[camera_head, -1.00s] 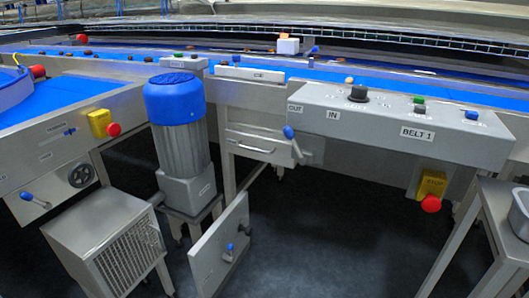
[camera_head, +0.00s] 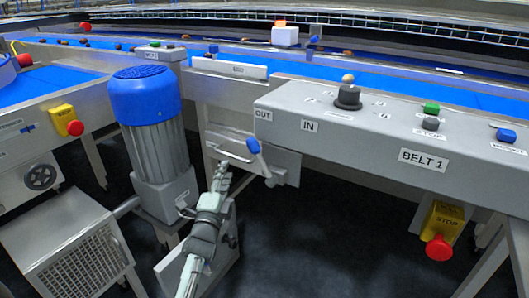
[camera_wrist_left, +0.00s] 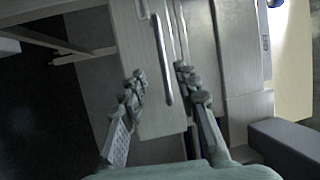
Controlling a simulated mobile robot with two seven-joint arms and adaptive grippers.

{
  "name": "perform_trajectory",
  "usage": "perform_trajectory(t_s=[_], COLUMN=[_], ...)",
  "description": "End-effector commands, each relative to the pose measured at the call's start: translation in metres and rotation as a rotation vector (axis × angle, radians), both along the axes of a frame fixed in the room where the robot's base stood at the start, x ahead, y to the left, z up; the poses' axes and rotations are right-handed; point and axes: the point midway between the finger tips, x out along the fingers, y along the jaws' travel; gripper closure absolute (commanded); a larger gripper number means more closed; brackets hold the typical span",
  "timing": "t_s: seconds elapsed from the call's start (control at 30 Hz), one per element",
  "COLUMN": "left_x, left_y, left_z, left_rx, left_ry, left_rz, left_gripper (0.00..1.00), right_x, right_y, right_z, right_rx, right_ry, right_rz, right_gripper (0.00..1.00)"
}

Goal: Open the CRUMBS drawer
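The drawer front (camera_head: 228,140) is a grey metal panel under the belt frame, and it looks closed. Its bar handle (camera_head: 236,156) runs across it. No CRUMBS label is readable in either view. My left gripper (camera_head: 221,176) is just below and in front of the handle, with the arm coming up from the bottom. In the left wrist view the gripper (camera_wrist_left: 160,75) is open, with a finger on each side of the bar handle (camera_wrist_left: 164,62). I see no contact between fingers and bar. My right gripper is out of view.
A blue-handled lever (camera_head: 254,147) stands close to the right of the handle. A blue-topped motor (camera_head: 148,95) is left of my gripper. The BELT 1 control box (camera_head: 380,135) overhangs at right. A hinged panel (camera_head: 170,268) is behind my arm. Dark floor at centre right is clear.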

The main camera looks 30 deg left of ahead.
Motion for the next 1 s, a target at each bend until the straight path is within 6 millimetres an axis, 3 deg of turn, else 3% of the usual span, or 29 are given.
perform_trajectory(t_s=[0.5,0.9,1.0], left_x=[0.064,0.073,0.073], left_y=[0.021,0.024,0.024], left_z=[0.015,0.016,0.016], left_rx=[0.014,0.012,0.012], left_ry=[-0.008,-0.007,-0.007], left_rz=[0.000,-0.001,-0.001], left_gripper=[0.69,0.69,0.80], right_x=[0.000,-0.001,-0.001], right_y=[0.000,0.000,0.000], right_z=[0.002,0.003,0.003], right_rx=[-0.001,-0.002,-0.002], right_ry=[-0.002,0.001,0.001], right_rz=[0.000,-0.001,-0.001], right_gripper=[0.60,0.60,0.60])
